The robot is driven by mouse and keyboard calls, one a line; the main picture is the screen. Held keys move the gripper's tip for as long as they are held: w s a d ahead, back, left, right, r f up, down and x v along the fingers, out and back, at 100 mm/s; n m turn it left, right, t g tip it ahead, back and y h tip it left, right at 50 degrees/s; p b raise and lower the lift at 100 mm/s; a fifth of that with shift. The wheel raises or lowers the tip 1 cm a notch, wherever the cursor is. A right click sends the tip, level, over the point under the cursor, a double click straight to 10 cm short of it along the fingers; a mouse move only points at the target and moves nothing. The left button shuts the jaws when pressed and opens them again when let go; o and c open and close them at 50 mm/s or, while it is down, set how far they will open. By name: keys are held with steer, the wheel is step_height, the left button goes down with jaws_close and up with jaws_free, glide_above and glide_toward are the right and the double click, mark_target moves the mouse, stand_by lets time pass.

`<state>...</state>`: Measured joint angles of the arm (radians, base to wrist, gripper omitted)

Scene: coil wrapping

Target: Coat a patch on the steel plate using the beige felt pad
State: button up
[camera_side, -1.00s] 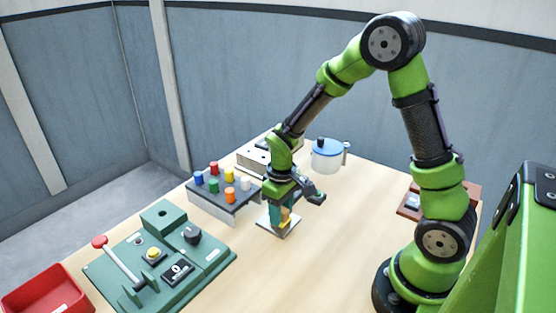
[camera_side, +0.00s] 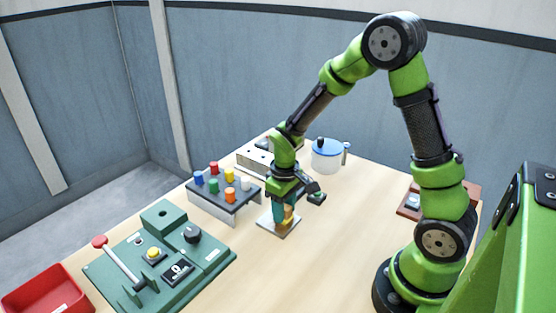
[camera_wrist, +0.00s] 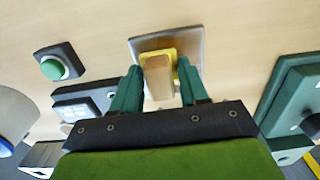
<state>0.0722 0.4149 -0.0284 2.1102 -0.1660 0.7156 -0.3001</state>
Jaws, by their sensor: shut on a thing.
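The steel plate (camera_side: 280,233) is a small grey square lying on the table below my gripper; its far part shows in the wrist view (camera_wrist: 146,43). My gripper (camera_side: 279,216) points down over the plate. No coated patch can be made out clearly.
A rack with coloured pegs (camera_side: 224,194) stands left of the plate, and a green control panel (camera_side: 160,255) lies in front of it. A blue-lidded pot (camera_side: 326,157) stands behind. A red bin (camera_side: 46,292) is at front left.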

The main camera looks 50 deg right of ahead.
steer(key=d, duration=0.2)
steer(key=shift+d, duration=0.3)
steer(key=shift+d+r, duration=0.1)
steer(key=shift+d, duration=0.05)
step_height(320, 180, up, 8)
stand_by(0.3)
stand_by(0.3)
steer(key=a+f+n, duration=0.1)
steer(key=a, duration=1.3)
steer(key=shift+m, duration=0.5)
step_height(320, 180, down, 8)
steer(key=shift+w+d+f, duration=0.1)
steer(key=shift+f, duration=0.1)
